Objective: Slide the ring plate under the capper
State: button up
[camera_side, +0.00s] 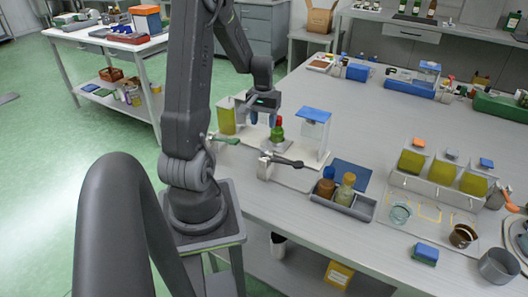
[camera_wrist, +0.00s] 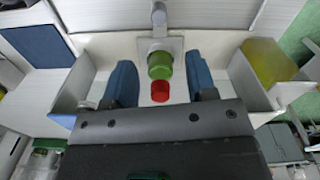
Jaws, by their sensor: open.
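My gripper (camera_side: 263,119) has its blue fingers apart above the left part of a white station. In the wrist view its fingers (camera_wrist: 162,85) stand on either side of a red piece (camera_wrist: 160,92) with a gap each side; no contact shows. A green piece (camera_wrist: 160,66) lies just beyond the red one, on a grey plate (camera_wrist: 174,45) with a narrow arm. In the side view the red piece (camera_side: 278,121) stands above the green piece (camera_side: 277,133). A blue-topped upright unit (camera_side: 314,128) stands to their right. I cannot tell for certain which parts are ring plate and capper.
A yellow-green container (camera_side: 226,121) stands at the station's left end. A dark lever (camera_side: 289,162) juts out in front. A grey tray (camera_side: 361,207) with bottles and a blue mat (camera_side: 351,174) lie to the right. The table's middle is clear behind them.

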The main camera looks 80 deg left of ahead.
aim_at(264, 150)
notch_tip(264, 150, down, 13)
jog(key=shift+d+r, duration=0.1)
jog(key=shift+r, duration=0.05)
dwell(0.4)
grip_shut()
dwell(0.3)
